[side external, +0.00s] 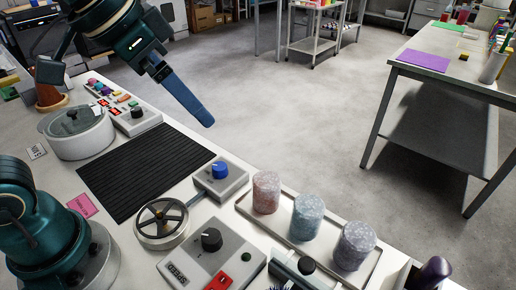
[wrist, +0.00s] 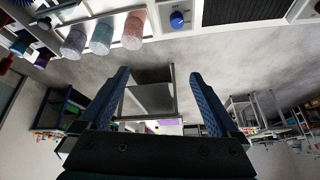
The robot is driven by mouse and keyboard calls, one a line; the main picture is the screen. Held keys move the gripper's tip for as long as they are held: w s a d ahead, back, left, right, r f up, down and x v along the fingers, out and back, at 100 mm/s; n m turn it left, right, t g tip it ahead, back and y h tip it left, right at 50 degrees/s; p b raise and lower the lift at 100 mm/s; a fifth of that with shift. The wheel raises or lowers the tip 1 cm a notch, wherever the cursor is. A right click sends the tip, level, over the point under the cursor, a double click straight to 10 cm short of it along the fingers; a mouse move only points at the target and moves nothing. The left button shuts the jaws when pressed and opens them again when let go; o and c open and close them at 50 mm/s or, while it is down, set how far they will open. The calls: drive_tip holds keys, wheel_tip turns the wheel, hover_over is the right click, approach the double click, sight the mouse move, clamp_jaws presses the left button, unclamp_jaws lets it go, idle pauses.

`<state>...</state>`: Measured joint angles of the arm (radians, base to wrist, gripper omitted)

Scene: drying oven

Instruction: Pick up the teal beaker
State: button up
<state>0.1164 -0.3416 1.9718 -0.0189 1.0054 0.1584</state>
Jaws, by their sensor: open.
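The teal beaker (side external: 307,217), speckled and pale, stands upright on a shallow light tray (side external: 282,236). It is between a reddish beaker (side external: 266,192) and a grey-blue beaker (side external: 354,245). In the wrist view the teal beaker (wrist: 103,36) is near the top edge, with the reddish one to its right and the blue one to its left. My gripper (side external: 208,122) is in the air, above and to the far left of the beakers in the side view. In the wrist view my gripper (wrist: 161,74) has its blue fingers wide apart with nothing between them.
A blue-knobbed box (side external: 220,178), a handwheel (side external: 163,221) and a speed control box (side external: 211,250) stand near the tray. A black ribbed mat (side external: 145,170) and a lidded pot (side external: 77,132) lie further left. A side table (side external: 420,75) stands apart across open floor.

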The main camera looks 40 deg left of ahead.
drive_tip(key=w+d+f+m+g, duration=0.1)
drive_tip(key=w+d+m, duration=0.1)
drive_tip(key=w+d, duration=0.35)
drive_tip(key=m+g+h, duration=0.1)
drive_tip(key=m+g, duration=0.1)
drive_tip(key=m, duration=0.1)
approach(308, 205)
drive_tip(key=w+a, duration=0.2)
drive_tip(key=w, duration=0.2)
drive_tip(key=shift+m+g+y, duration=0.3)
drive_tip(key=shift+m+g, duration=0.2)
drive_tip(key=shift+g, duration=0.3)
drive_tip(key=d+f, duration=0.1)
drive_tip(key=f, duration=0.1)
drive_tip(key=s+d+f, duration=0.1)
drive_tip(key=f, duration=0.1)
drive_tip(key=s+d+f, duration=0.1)
drive_tip(key=f, duration=0.1)
drive_tip(key=shift+f, duration=0.25)
drive_tip(key=shift+d+f, duration=0.15)
drive_tip(key=shift+f, duration=0.2)
drive_tip(key=shift+w+d+f, duration=0.1)
drive_tip(key=shift+w+f, duration=0.05)
drive_tip(key=shift+f, duration=0.9)
drive_tip(key=shift+w+d+f, duration=0.1)
drive_tip(key=shift+f, duration=1)
drive_tip(key=c, duration=1.4)
